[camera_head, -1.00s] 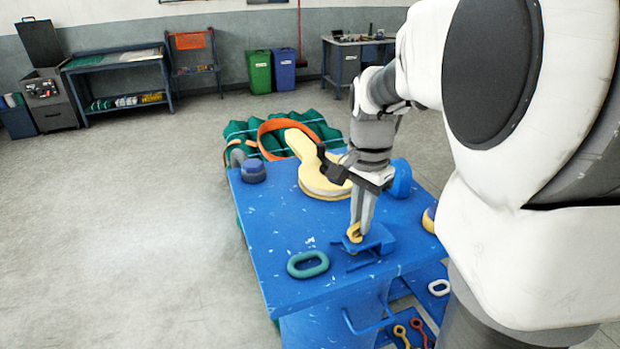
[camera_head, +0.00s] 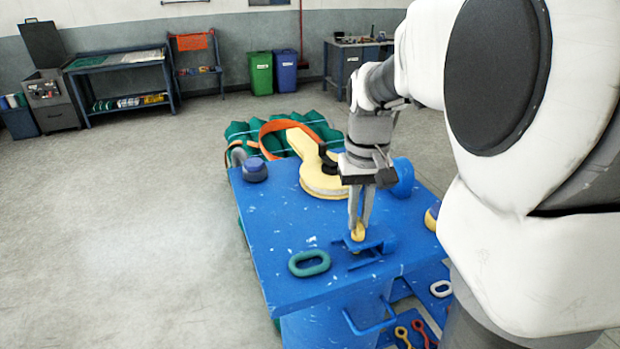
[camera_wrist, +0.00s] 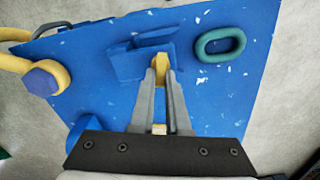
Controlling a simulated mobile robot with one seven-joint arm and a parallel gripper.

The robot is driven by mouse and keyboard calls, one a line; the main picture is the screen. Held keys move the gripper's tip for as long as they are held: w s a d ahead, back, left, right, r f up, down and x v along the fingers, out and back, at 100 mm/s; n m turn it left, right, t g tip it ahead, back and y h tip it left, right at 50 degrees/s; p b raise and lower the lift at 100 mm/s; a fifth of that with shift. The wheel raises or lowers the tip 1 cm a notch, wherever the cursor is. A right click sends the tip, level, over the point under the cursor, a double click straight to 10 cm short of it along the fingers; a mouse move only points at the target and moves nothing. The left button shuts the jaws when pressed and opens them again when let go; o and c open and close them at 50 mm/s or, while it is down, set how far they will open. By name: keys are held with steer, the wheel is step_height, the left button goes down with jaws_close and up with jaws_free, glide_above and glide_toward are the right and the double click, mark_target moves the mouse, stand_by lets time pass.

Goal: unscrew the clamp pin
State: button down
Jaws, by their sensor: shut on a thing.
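The clamp pin's yellow head (camera_head: 358,232) stands over the small blue clamp (camera_head: 372,247) near the front edge of the blue table. My gripper (camera_head: 359,228) points down from above, with its grey fingers shut on the yellow head. In the wrist view the yellow pin head (camera_wrist: 161,65) shows between the fingertips (camera_wrist: 161,75), beside the blue clamp block (camera_wrist: 143,55). The pin's shaft and any thread are hidden.
A green oval ring (camera_head: 309,263) lies on the blue table (camera_head: 275,225) left of the clamp. A yellow padded piece (camera_head: 318,178) and a blue-topped knob (camera_head: 254,170) are farther back. The table's left side is mostly clear.

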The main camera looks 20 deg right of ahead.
steer(key=n, duration=0.7)
steer(key=shift+s+a+f+b, duration=0.2)
steer(key=shift+a+f+b, duration=0.05)
steer(key=shift+f+b, duration=0.1)
steer(key=n, duration=0.6)
steer(key=shift+s+a+n, duration=0.1)
steer(key=shift+a+n, duration=0.1)
steer(key=shift+n, duration=0.2)
steer(key=n, duration=0.3)
steer(key=n+b, duration=0.1)
steer(key=n, duration=0.2)
steer(key=shift+s+r, duration=0.1)
steer(key=shift+s, duration=0.1)
steer(key=n, duration=0.7)
steer(key=shift+s+b, duration=0.25)
steer(key=shift+b, duration=0.05)
steer(key=c, duration=0.9)
jaws_free()
steer(key=shift+w+r, duration=0.1)
steer(key=shift+w, duration=0.05)
